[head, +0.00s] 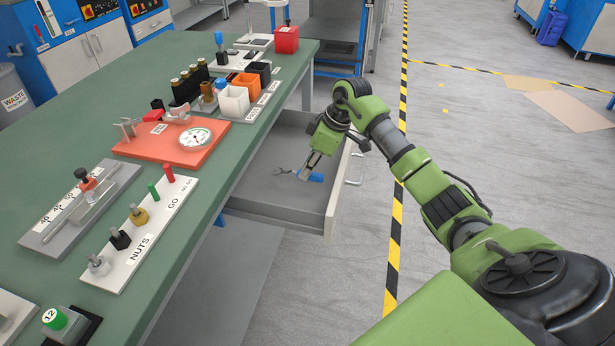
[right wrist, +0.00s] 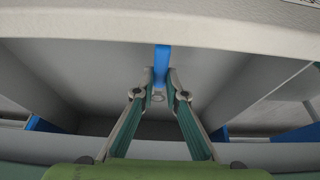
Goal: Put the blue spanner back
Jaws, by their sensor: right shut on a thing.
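The blue spanner shows a blue handle (head: 316,177) and a grey metal jaw end that points left. My right gripper (head: 305,171) is shut on it, over the inside of the open drawer (head: 265,192) under the green bench. In the right wrist view the fingers (right wrist: 160,88) close on the spanner (right wrist: 161,62), whose blue end sticks out beyond the tips. I cannot tell whether the spanner touches the drawer floor. My left gripper is not in view.
The green bench (head: 210,215) bears an orange plate (head: 165,143) with a dial, a white NUTS board (head: 160,238), small bins and a red box (head: 286,39). The drawer's front panel (head: 336,195) stands out beside the bench.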

